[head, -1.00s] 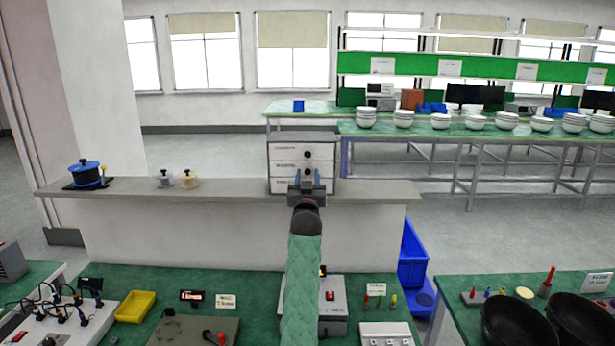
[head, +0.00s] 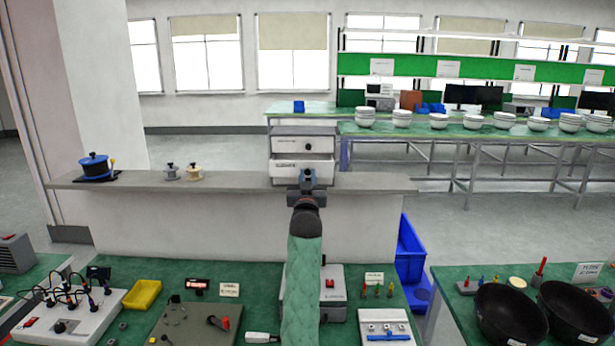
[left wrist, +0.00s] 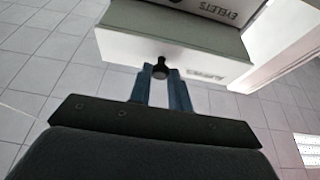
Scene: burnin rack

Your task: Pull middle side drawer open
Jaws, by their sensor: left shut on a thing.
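A small grey drawer unit (head: 272,142) stands on the ledge in the head view. Its top drawer (head: 290,142) is closed. The middle side drawer (head: 288,171) stands out toward me, with a strip of its open top showing. My left gripper (head: 307,180) is in front of it. In the left wrist view, my left gripper (left wrist: 163,76) is shut on a dark round knob (left wrist: 160,64) on a pale drawer front (left wrist: 120,50). The bottom drawer is hidden in the head view. My right gripper is not in view.
Two black bowls sit at the right.

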